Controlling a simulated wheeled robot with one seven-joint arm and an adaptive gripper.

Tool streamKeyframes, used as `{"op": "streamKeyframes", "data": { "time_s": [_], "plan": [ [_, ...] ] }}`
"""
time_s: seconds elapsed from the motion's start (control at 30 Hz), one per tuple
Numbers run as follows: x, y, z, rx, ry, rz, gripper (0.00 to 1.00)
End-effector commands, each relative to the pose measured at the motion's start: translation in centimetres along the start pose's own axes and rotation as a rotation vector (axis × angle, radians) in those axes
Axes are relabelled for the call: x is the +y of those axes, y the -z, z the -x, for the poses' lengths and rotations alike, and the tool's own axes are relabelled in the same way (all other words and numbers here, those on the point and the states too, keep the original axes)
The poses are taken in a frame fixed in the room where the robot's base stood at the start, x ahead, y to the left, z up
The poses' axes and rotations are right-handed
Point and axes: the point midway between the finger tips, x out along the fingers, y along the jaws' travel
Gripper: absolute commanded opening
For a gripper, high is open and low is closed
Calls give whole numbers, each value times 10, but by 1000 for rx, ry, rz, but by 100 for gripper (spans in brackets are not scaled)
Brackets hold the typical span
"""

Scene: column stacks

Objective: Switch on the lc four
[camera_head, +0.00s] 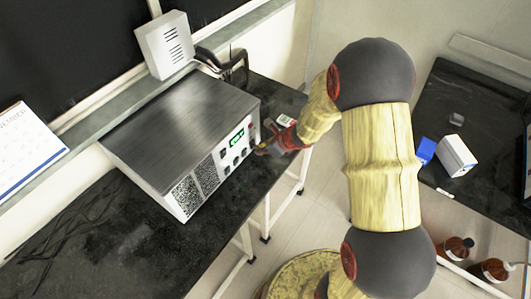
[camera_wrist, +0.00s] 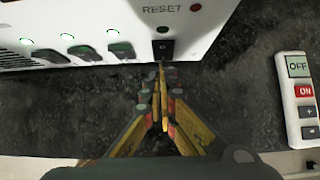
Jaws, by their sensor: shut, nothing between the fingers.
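The lc four seems to be the large grey metal box (camera_head: 185,125) on the dark bench, with a lit green display, small knobs and speaker-like grilles on its front. A black switch (camera_wrist: 161,48) sits below RESET. My gripper (camera_head: 263,151) is at the right end of the box's front. In the wrist view my gripper (camera_wrist: 162,72) is shut and empty, its tips at or just below the black switch; contact is unclear.
A white remote (camera_wrist: 301,100) with an OFF screen and red ON button lies right of my gripper. A white speaker box (camera_head: 165,44) stands behind the device. A second bench (camera_head: 473,190) at right holds a blue-and-white box (camera_head: 456,156); brown bottles (camera_head: 455,248) stand below.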

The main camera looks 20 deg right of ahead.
Motion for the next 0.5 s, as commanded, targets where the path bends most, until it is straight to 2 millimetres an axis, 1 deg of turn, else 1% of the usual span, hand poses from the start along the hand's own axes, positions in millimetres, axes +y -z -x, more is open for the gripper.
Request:
{"op": "streamKeyframes", "data": {
  "time_s": [0.33, 0.5],
  "plan": [
    [0, -1, -1, 0, 0, 0, 0],
    [0, -3, -9, -5, 1, 2, 0]
  ]
}}
